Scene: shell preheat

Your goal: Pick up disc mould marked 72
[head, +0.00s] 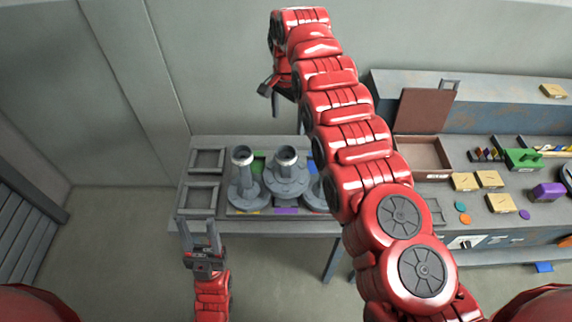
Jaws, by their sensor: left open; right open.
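Several grey disc moulds with upright tubular posts stand on a dark tray (236,211) on a grey table. The left mould (246,190) and the middle mould (288,181) show well; another mould (317,195) at the right is partly hidden by my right arm. No number is legible, so I cannot tell which is marked 72. My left gripper (199,228) is open and empty at the table's front left, left of the tray. My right gripper (287,112) is raised behind the moulds, pointing down, open and apparently empty.
Two empty square frames (202,185) lie at the table's left. Coloured patches edge the tray. A workbench (470,240) at right holds an open box (423,155), yellow blocks (488,178), a green item (522,158) and a purple item (547,192). My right arm crosses the middle.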

